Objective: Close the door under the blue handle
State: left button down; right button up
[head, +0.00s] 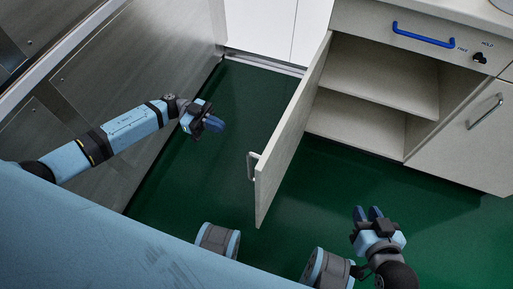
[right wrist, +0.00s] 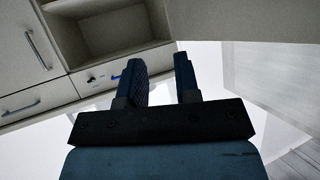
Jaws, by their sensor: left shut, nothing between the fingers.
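The cabinet door (head: 288,140) under the blue handle (head: 422,34) stands wide open, swung out from the left side of the cabinet. A metal pull (head: 252,166) is on its left face near the free end. My left gripper (head: 217,125) is shut and empty, left of the door and apart from it. My right gripper (head: 367,213) is open and empty, low over the floor to the right of the door's free end. Its two fingers, with a gap between them, also show in the right wrist view (right wrist: 163,75).
The open cabinet has a bare shelf (head: 385,75). A closed cabinet door (head: 465,135) with a metal pull stands to its right. A grey metal panel (head: 150,75) rises at left. The green floor (head: 340,185) is clear between the door and my right gripper.

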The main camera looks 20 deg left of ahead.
pick_arm(q)
jog(key=s+d+b, duration=0.1)
jog(key=d, duration=1.2)
jog(key=shift+s+d, duration=0.35)
jog(key=shift+s, duration=0.05)
